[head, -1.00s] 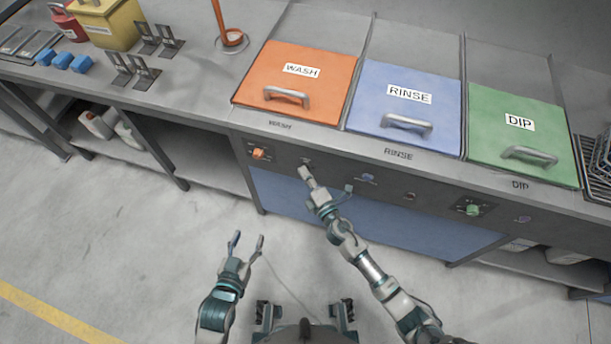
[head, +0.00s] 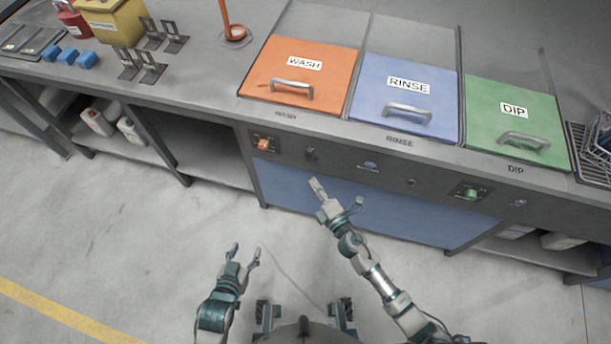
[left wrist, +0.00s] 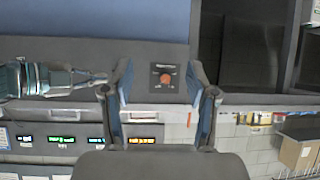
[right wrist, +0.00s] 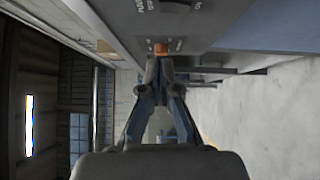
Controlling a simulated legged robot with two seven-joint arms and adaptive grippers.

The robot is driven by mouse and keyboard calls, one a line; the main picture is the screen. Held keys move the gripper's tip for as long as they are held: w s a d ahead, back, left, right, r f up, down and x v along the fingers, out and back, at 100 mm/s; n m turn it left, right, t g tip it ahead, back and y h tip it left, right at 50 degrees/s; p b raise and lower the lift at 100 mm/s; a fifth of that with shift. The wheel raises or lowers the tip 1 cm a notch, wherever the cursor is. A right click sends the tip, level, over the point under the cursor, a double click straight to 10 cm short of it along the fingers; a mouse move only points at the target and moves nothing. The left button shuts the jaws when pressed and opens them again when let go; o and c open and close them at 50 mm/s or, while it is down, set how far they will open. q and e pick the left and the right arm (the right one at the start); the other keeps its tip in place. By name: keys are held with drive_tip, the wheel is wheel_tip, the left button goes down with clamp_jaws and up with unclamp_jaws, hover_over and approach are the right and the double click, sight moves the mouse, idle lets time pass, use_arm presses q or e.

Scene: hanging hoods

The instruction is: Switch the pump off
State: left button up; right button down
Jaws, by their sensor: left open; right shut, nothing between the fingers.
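A dark switch (head: 311,154) sits on the front panel under the wash lid, right of an orange knob (head: 263,145). The dark switch also shows at the top of the right wrist view (right wrist: 176,6), beside small lettering I cannot read surely. I cannot tell for certain which control is the pump's, or its setting. My right gripper (head: 316,184) is shut and empty, just below and in front of the dark switch, apart from it. My left gripper (head: 243,252) is open and empty, lower and further from the panel. The orange knob shows between its fingers in the left wrist view (left wrist: 165,78).
The panel also has a blue control (head: 370,166), a small reddish one (head: 410,182) and a green knob (head: 471,194). Above are the orange wash lid (head: 300,75), blue rinse lid (head: 405,100) and green dip lid (head: 515,120). The floor in front is clear.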

drive_tip(key=s+d+f+m+g+h+p, duration=0.6)
drive_tip(key=s+d+f+m+h+p, duration=0.25)
drive_tip(key=s+d+f+m, duration=0.65)
use_arm(q)
drive_tip(key=s+a+f+g+y+p, duration=0.1)
drive_tip(key=s+f+g, duration=0.3)
drive_tip(key=s+f, duration=0.4)
drive_tip(key=s+a+f+g+y+p, duration=0.1)
drive_tip(key=s+a+f+g, duration=0.3)
drive_tip(key=s+f, duration=0.5)
wheel_tip(320, 180, down, 7)
drive_tip(key=shift+s+f+g+p, duration=0.1)
drive_tip(key=shift+s+g+p, duration=0.15)
drive_tip(key=shift+g+p, duration=0.55)
use_arm(e)
drive_tip(key=s+d+f+m+g, duration=0.1)
drive_tip(key=s+f+m+g, duration=0.2)
drive_tip(key=s, duration=0.8)
drive_tip(key=s+d+f+m+g, duration=0.1)
drive_tip(key=s+f+m+g, duration=0.2)
drive_tip(key=s+f+g, duration=0.2)
drive_tip(key=s+f, duration=0.3)
drive_tip(key=s, duration=0.3)
drive_tip(key=shift+d+f+m+g, duration=0.15)
drive_tip(key=shift+f+m+g, duration=0.1)
drive_tip(key=shift+m+g, duration=0.15)
